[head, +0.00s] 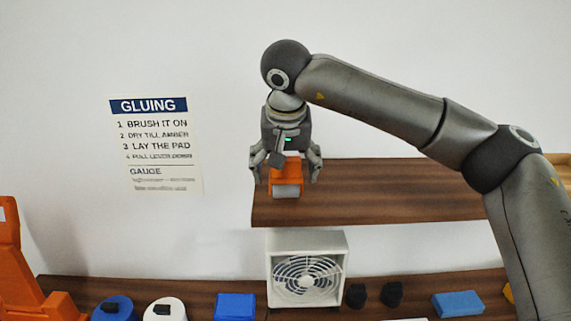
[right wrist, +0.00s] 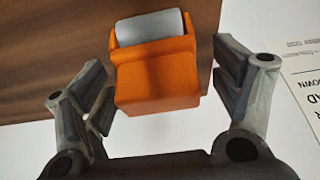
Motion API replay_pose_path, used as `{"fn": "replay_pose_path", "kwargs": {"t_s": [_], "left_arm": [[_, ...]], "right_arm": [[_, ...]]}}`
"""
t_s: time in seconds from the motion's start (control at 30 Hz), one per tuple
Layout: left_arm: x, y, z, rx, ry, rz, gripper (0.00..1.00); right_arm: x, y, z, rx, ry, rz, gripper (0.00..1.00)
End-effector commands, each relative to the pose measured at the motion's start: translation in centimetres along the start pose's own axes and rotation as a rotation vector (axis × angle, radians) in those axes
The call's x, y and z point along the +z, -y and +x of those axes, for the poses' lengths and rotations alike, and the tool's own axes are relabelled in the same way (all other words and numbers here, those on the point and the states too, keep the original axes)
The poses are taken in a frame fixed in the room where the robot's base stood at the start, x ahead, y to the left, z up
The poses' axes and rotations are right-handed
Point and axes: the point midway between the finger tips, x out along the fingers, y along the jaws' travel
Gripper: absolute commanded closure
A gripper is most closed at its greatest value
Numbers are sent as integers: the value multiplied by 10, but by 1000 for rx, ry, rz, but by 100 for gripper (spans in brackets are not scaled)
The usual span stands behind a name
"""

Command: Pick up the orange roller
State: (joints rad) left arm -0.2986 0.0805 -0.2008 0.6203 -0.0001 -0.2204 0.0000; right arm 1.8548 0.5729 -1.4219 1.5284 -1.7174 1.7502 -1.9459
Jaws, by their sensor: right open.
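The orange roller (head: 287,177), an orange block with a grey cylinder at one end, sits at the left end of the wooden shelf. My right gripper (head: 287,174) is above it, pointing down, with one finger on each side. In the right wrist view the orange roller (right wrist: 158,75) lies between the spread fingers of my right gripper (right wrist: 165,100). Gaps show between the fingers and the roller's sides. The gripper is open and holds nothing. My left gripper is not in view.
The shelf (head: 390,200) has bare room to the right of the roller. Below it, a white fan (head: 307,270), black blocks (head: 391,293), blue blocks (head: 458,303) and round pots (head: 164,309) stand on a lower counter. A gluing sign (head: 155,145) hangs on the wall.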

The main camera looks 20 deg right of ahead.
Motion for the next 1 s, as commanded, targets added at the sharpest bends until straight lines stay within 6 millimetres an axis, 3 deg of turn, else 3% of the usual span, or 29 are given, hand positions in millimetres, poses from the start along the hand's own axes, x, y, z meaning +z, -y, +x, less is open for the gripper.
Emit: {"fn": "replay_pose_path", "kwargs": {"t_s": [0.2, 0.4, 0.83, 1.0], "left_arm": [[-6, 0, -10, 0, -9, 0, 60], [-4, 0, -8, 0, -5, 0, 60], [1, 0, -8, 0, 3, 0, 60], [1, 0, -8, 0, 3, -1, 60]], "right_arm": [[0, -1, 20, 0, 1, 1, 16], [0, 0, 21, -1, 0, 1, 16], [0, 0, 20, 0, 0, 1, 70], [0, 0, 20, -1, -1, 1, 70]]}}
